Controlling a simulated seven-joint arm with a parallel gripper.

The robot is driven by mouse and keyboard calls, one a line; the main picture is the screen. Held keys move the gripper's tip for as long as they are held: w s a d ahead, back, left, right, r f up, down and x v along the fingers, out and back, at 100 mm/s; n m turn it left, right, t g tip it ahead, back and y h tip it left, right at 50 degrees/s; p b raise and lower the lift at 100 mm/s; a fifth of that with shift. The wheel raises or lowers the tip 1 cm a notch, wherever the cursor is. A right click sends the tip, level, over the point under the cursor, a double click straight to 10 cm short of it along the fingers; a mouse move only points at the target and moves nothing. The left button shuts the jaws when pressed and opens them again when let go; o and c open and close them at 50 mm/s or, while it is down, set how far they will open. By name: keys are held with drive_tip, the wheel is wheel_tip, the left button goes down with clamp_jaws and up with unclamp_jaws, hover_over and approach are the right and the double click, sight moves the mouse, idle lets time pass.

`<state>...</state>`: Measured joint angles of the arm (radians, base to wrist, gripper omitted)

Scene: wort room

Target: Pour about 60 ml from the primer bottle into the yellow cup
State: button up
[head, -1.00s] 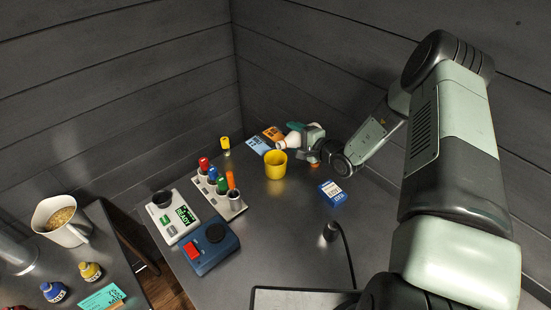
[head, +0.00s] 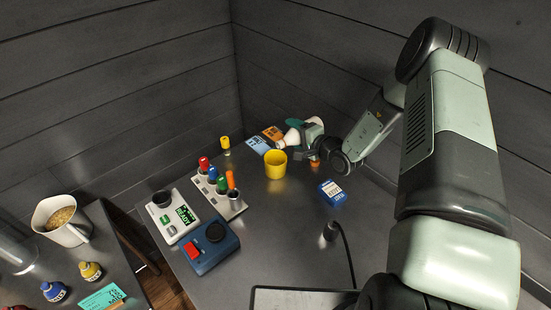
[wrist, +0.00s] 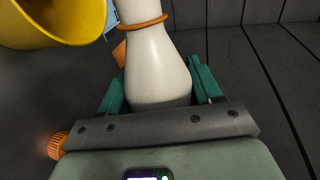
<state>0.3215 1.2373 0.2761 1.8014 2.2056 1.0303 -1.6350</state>
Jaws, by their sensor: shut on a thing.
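My gripper (head: 302,128) is shut on a white bottle (wrist: 155,65) with an orange ring round its neck. In the head view the bottle (head: 290,138) is tilted, with its neck toward the left and near the yellow cup. The yellow cup (head: 276,167) stands upright on the table, just below and left of the bottle. The cup's rim also shows in the wrist view (wrist: 60,38), at the upper left. The bottle's mouth is out of the wrist view, and I cannot see any liquid flowing or the level in the cup.
A blue box (head: 332,193) lies right of the cup. Blue and orange cards (head: 258,146) lie behind it. The table's middle is clear.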

sight(299, 138)
drive_tip(key=shift+r, duration=0.2)
drive_tip(key=shift+w+d+r+n, duration=0.15)
drive_tip(key=shift+w+d+n, duration=0.15)
drive_tip(key=shift+w+d, duration=0.05)
idle(0.5)
drive_tip(key=shift+r+n, duration=0.2)
drive_tip(key=shift+n, duration=0.1)
idle(1.3)
drive_tip(key=f+m, duration=0.2)
drive_tip(key=d+f+m+y, duration=0.1)
drive_tip(key=m, duration=0.1)
drive_tip(key=shift+w+f+g, duration=0.25)
drive_tip(key=shift+f+g, duration=0.1)
drive_tip(key=shift+g, duration=0.05)
drive_tip(key=shift+a+f, duration=0.1)
idle(1.6)
